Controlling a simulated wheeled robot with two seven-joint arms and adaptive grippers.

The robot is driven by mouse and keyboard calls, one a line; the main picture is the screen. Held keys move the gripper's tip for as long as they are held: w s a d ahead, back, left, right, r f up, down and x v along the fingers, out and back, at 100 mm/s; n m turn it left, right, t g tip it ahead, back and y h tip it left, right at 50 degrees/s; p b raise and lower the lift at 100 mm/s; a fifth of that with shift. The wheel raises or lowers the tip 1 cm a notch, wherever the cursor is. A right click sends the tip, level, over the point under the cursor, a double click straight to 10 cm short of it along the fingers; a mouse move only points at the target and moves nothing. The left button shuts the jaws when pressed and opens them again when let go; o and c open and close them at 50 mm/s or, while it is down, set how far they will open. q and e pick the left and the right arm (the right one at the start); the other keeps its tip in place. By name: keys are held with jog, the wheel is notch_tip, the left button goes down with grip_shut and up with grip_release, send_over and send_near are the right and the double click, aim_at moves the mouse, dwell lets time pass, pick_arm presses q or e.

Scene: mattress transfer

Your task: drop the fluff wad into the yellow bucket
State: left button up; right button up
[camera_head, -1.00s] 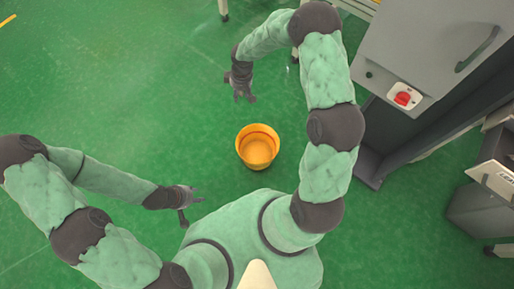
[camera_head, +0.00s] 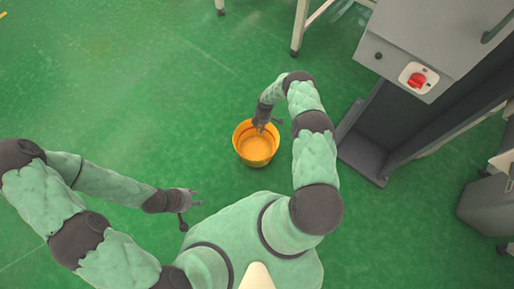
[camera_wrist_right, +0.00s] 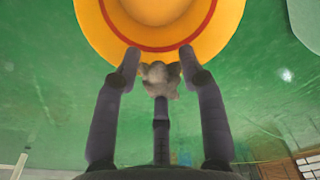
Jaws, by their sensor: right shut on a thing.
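The yellow bucket (camera_head: 256,152) stands on the green floor in front of me, open at the top and with no contents visible. It fills the top of the right wrist view (camera_wrist_right: 110,28), with a red ring inside. My right gripper (camera_head: 263,126) is at the bucket's far rim in the head view. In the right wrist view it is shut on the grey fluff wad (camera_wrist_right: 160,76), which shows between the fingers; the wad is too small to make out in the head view. My left gripper (camera_head: 192,198) is empty, fingers apart, left of the bucket.
A grey cabinet (camera_head: 440,40) with a red switch (camera_head: 416,80) stands at the upper right, its dark base near my right arm. Table legs (camera_head: 300,28) show at the top. The floor (camera_head: 120,110) to the left is clear.

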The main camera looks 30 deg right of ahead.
jog(key=shift+s+f, duration=0.1)
jog(key=shift+f, duration=0.4)
jog(key=shift+f+b, duration=1.75)
jog(key=shift+f, duration=1)
jog(key=o, duration=1)
jog(key=shift+r, duration=0.1)
jog(key=r, duration=0.4)
jog(key=d+r, duration=0.1)
jog(key=r, duration=0.6)
jog(key=shift+s+d+r, duration=0.15)
jog(key=shift+d+r, duration=0.05)
jog(key=shift+r, duration=0.15)
